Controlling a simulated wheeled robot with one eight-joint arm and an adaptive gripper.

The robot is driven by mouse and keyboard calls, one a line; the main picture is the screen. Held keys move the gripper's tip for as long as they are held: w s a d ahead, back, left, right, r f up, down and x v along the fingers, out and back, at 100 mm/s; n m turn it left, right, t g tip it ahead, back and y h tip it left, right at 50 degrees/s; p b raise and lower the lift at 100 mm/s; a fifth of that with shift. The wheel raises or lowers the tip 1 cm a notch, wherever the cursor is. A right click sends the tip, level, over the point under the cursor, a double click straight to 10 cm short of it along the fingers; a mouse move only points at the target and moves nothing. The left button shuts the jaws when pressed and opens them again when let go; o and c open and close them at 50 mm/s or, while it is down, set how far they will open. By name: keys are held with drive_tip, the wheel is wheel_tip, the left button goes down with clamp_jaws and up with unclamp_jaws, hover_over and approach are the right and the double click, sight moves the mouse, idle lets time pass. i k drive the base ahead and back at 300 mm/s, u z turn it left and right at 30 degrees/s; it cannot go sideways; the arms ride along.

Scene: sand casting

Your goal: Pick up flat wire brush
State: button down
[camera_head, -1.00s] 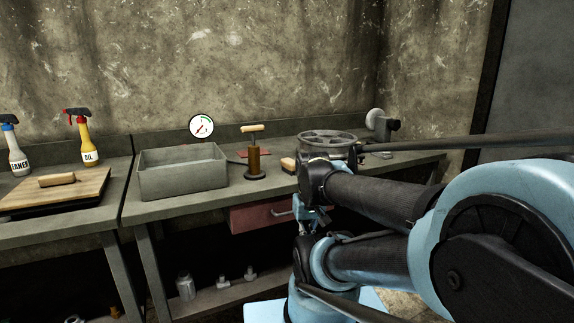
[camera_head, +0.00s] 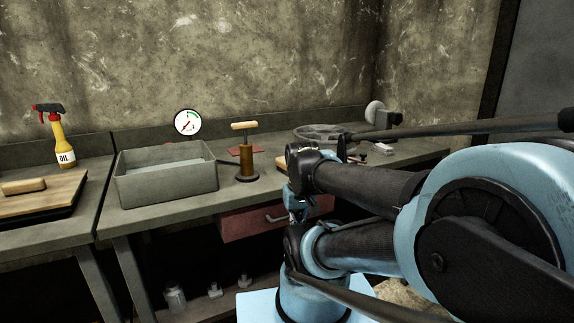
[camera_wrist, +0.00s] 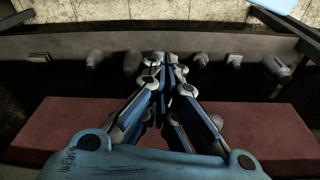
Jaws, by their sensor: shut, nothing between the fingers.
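I cannot identify the flat wire brush for certain in either view. A small wooden-handled piece (camera_head: 24,186) lies on the wooden board at the far left; whether it is a brush I cannot tell. A flat, tan-edged piece (camera_wrist: 39,58) lies at the left of the shelf in the wrist view, too dim to name. My gripper (camera_wrist: 167,60) is shut and empty, fingers together, pointing toward the row of dim objects on the shelf. In the head view my gripper hangs in front of the bench by the red drawer (camera_head: 270,222), largely hidden by my arm.
The bench holds a grey bin (camera_head: 165,188), an upright wooden-handled tool (camera_head: 246,160), a gauge (camera_head: 187,122) and a yellow oil bottle (camera_head: 60,140). Jars (camera_head: 174,297) stand on the lower shelf. A red panel (camera_wrist: 70,125) spans the wrist view below the shelf objects.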

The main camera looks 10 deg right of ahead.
sight(281, 163)
drive_tip(key=z, duration=0.35)
drive_tip(key=k, duration=0.85)
drive_tip(key=z, duration=0.3)
